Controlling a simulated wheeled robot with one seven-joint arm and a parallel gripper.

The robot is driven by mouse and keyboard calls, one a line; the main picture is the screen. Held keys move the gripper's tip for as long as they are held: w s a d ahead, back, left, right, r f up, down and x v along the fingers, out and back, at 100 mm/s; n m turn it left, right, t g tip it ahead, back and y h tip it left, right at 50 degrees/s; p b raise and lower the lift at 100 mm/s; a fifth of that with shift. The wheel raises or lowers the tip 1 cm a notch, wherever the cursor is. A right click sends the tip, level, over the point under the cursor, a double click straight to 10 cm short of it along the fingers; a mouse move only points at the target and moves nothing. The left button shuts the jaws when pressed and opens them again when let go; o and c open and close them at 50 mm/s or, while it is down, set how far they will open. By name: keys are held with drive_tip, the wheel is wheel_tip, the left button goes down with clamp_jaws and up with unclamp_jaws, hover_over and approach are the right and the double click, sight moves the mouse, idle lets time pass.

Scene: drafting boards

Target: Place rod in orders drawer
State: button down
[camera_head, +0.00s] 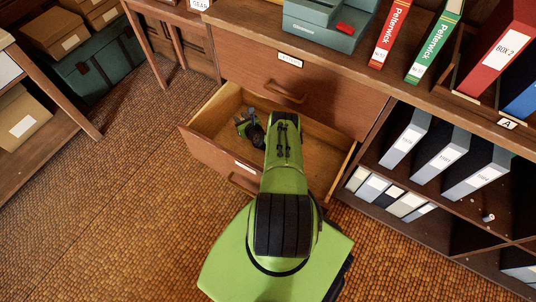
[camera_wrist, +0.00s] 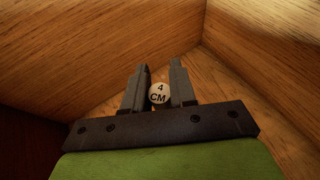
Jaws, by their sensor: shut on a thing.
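The rod is not distinguishable there. In the wrist view the drawer's bare wooden walls (camera_wrist: 110,35) surround my gripper.
The closed drawer (camera_head: 255,75) sits just above and behind the open one. Shelves with grey box files (camera_head: 443,160) stand to the right. Red and green binders and a teal box (camera_head: 318,30) stand on the top. The woven floor (camera_head: 100,210) at left is clear.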

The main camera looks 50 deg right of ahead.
wheel_tip(320, 180, down, 9)
drive_tip(key=b, duration=0.4)
drive_tip(key=shift+a+f+b, duration=0.1)
drive_tip(key=shift+f+b, duration=0.05)
drive_tip(key=shift+b, duration=0.25)
drive_tip(key=c, duration=0.9)
unclamp_jaws()
drive_tip(key=shift+r, duration=0.2)
